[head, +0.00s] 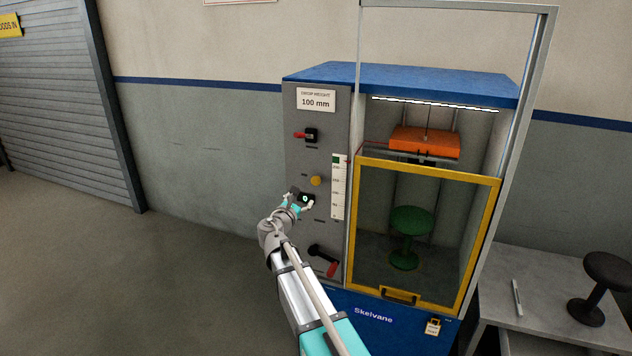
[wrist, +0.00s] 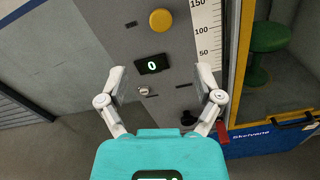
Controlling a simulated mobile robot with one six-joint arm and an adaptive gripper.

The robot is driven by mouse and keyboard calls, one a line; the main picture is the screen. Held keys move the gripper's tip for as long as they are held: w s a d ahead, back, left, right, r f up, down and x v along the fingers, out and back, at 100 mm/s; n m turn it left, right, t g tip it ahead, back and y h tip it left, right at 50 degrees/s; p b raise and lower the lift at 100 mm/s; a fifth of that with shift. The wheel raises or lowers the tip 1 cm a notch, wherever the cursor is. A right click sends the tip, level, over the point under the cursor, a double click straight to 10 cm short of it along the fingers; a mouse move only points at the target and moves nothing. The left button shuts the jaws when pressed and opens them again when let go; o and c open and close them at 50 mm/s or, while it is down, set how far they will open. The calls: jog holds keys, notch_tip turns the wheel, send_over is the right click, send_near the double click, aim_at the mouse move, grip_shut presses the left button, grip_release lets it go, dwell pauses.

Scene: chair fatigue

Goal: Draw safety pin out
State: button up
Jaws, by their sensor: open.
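My gripper (head: 300,200) is open and empty in front of the grey control panel (head: 298,230) of the test machine. In the wrist view its two fingers (wrist: 162,82) stand apart, with a small display reading 0 (wrist: 151,64) just beyond them. A red-ended part in a black block (head: 306,135) sits on the upper panel, above my gripper. It may be the safety pin, but I cannot tell for sure. A black lever with a red grip (head: 324,261) is on the lower panel. The orange drop weight (head: 424,142) hangs above a green stool (head: 410,226).
A yellow-framed guard (head: 494,215) covers the lower chamber opening. A yellow knob (head: 316,181) and a white scale (head: 338,187) are close to my gripper. A side table (head: 540,262) at right holds a black stool (head: 598,285). The floor at left is clear.

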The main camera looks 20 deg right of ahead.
aim_at(315, 181)
jog(key=x, duration=1.3)
jog(key=shift+w+d, duration=0.3)
jog(key=shift+a, duration=0.1)
grip_shut()
dwell(0.3)
